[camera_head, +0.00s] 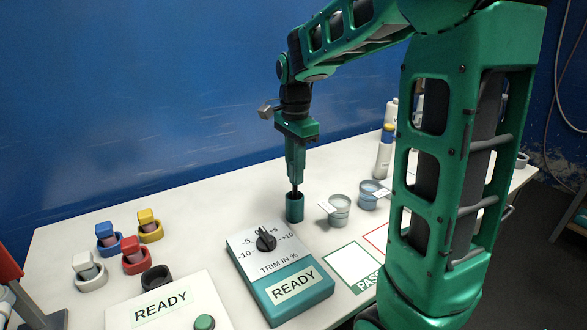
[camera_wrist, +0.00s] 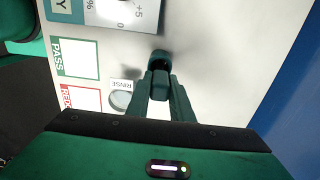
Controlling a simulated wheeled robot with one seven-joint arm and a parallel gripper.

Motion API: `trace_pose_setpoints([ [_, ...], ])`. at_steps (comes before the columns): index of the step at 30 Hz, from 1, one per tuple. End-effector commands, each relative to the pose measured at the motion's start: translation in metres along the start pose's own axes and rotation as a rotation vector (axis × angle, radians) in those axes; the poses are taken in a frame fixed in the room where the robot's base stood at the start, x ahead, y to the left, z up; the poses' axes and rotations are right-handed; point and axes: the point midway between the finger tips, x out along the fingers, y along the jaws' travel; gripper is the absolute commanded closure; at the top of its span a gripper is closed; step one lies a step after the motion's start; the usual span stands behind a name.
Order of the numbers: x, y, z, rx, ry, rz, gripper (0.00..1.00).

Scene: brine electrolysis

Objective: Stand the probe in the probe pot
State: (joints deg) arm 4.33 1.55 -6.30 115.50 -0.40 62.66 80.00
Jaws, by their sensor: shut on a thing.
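My gripper (camera_head: 296,180) points straight down above the dark green probe pot (camera_head: 294,208) near the middle of the table. It is shut on the probe, whose dark lower part (camera_head: 296,191) shows between the fingers and the pot's mouth. In the wrist view my gripper (camera_wrist: 160,78) holds the probe's green upper block (camera_wrist: 160,88), with the pot (camera_wrist: 160,56) just beyond it. The probe looks upright and lined up with the pot. Its tip is hidden, so I cannot tell how deep it sits inside.
A TRIM dial box (camera_head: 278,276) stands in front of the pot. Two clear cups (camera_head: 340,212) (camera_head: 369,198) stand to its right, one marked RINSE (camera_wrist: 121,86) in the wrist view. A PASS card (camera_head: 352,262) lies in front right. Coloured plugs (camera_head: 135,258) stand at left.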

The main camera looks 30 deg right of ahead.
Motion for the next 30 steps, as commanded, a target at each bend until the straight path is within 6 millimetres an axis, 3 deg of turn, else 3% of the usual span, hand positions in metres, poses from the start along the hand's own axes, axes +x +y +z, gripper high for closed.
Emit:
trace_pose_setpoints([
  [3,0.0,0.0,0.0,0.0,0.0,0.0,1.0],
  [4,0.0,0.0,0.0,0.0,0.0,0.0,0.78],
  [6,0.0,0.0,0.0,0.0,0.0,0.0,0.61],
  [7,0.0,0.0,0.0,0.0,0.0,0.0,0.58],
  [19,-0.008,0.0,0.0,0.0,0.0,-0.001,0.58],
  [30,-0.072,-0.002,0.0,0.0,0.001,-0.003,0.58],
])
